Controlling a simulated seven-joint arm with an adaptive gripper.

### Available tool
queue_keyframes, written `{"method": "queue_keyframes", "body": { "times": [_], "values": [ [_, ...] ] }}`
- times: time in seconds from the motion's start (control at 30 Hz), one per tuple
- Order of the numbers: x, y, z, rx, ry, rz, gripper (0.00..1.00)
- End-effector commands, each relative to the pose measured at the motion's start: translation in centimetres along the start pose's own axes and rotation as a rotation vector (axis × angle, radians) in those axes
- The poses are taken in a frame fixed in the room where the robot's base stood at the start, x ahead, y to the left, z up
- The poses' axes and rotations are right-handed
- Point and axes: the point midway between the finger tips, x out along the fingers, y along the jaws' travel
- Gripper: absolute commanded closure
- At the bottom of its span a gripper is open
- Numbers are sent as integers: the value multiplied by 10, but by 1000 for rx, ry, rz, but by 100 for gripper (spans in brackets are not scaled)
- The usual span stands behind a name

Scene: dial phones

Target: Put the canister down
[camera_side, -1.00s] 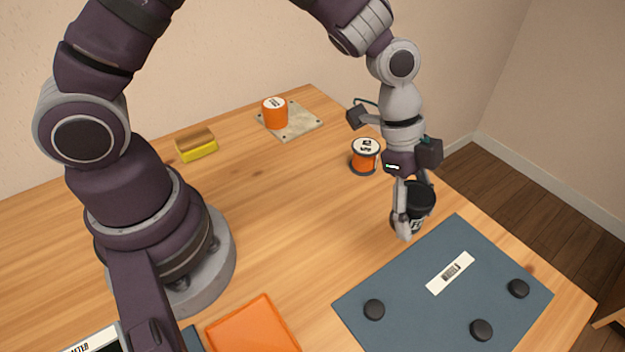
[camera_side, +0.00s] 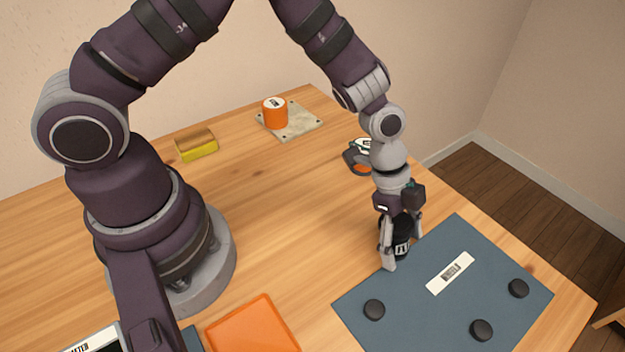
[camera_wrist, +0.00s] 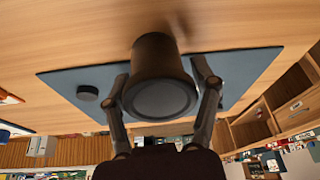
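In the wrist view the canister (camera_wrist: 160,80) fills the space between the fingers (camera_wrist: 163,95). I cannot tell whether its base touches the table.
The mat carries a white label strip (camera_side: 450,273) and several black pucks (camera_side: 374,309). An orange tray (camera_side: 252,328) lies at the front.

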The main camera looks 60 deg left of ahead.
Motion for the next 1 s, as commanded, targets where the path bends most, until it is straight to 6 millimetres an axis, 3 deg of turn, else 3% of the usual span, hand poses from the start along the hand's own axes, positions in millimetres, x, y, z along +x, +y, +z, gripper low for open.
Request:
{"method": "queue_keyframes", "body": {
  "times": [0.33, 0.47, 0.9, 1.0],
  "values": [
    [-1, 0, 0, 0, 0, -1, 26],
    [-11, -1, -3, -1, 0, -4, 26],
    [-106, -1, -3, -1, 1, -7, 26],
    [-120, -1, -3, -1, 1, -4, 26]
  ]
}}
